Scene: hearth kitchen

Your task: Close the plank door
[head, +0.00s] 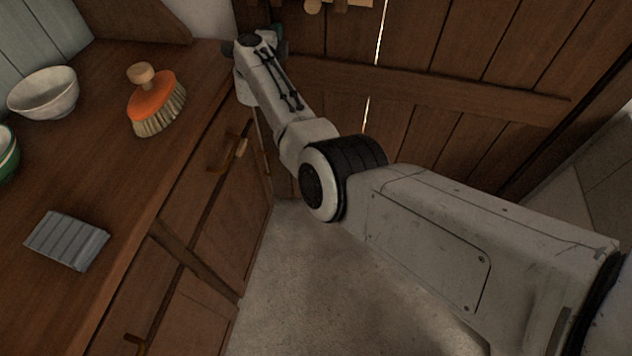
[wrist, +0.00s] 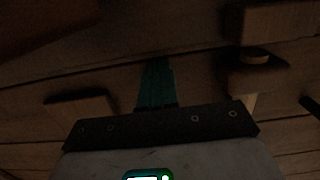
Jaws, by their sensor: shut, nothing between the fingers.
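The plank door (head: 450,85) is brown wood with a cross batten and fills the upper right of the head view. Light shows through thin gaps between its planks. Wooden latch or handle pieces (head: 325,5) show at the top edge, partly cut off. My gripper (head: 278,36) is at the door's left side, mostly hidden behind my wrist. In the wrist view its teal fingers (wrist: 157,85) are shut and empty, in front of dark planks. Wooden fittings (wrist: 258,75) stand out to their right. I cannot tell if the fingers touch the wood.
Cabinet handles (head: 222,158) stick out below. The stone floor (head: 300,285) is clear.

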